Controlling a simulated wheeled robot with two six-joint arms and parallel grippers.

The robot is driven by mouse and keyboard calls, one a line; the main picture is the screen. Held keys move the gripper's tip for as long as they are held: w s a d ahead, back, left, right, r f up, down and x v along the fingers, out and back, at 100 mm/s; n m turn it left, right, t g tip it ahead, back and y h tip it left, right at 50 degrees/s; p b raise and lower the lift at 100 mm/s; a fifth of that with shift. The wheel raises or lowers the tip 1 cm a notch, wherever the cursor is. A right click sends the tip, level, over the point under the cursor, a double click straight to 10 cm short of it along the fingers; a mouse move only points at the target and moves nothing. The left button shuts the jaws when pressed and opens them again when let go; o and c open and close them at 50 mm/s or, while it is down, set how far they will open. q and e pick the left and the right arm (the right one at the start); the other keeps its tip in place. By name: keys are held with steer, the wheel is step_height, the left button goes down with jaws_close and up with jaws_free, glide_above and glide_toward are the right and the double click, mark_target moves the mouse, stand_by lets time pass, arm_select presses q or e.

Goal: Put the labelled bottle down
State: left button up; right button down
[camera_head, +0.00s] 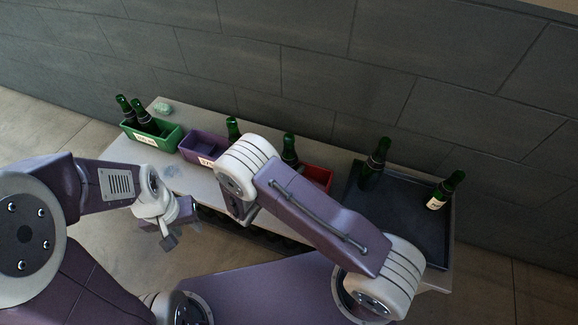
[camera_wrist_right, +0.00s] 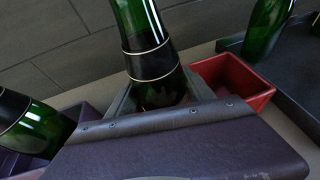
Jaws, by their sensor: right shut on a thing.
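My right gripper (camera_wrist_right: 160,98) is shut on a green bottle (camera_wrist_right: 152,50) with a dark, pale-edged band, as the right wrist view shows. I cannot see a label on it. In the head view this bottle (camera_head: 289,148) shows between the purple and red bins, its lower part hidden by my right arm, which also hides the right gripper. Another green bottle with a white label (camera_head: 435,203) stands on the dark tray (camera_head: 412,225) at the right. My left gripper (camera_head: 181,236) hangs empty in front of the table's left part, its fingers apart.
A green bin (camera_head: 168,137) holds two bottles. A purple bin (camera_head: 190,147) holds one bottle (camera_head: 233,128). A red bin (camera_head: 318,176) stands left of the tray. An unlabelled-looking bottle (camera_head: 374,165) stands on the tray. A wall (camera_head: 315,55) runs behind the table.

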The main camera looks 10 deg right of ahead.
steer(key=shift+c, duration=2)
jaws_free()
steer(key=shift+r, duration=0.15)
steer(key=p+v, duration=0.4)
steer(key=v, duration=0.8)
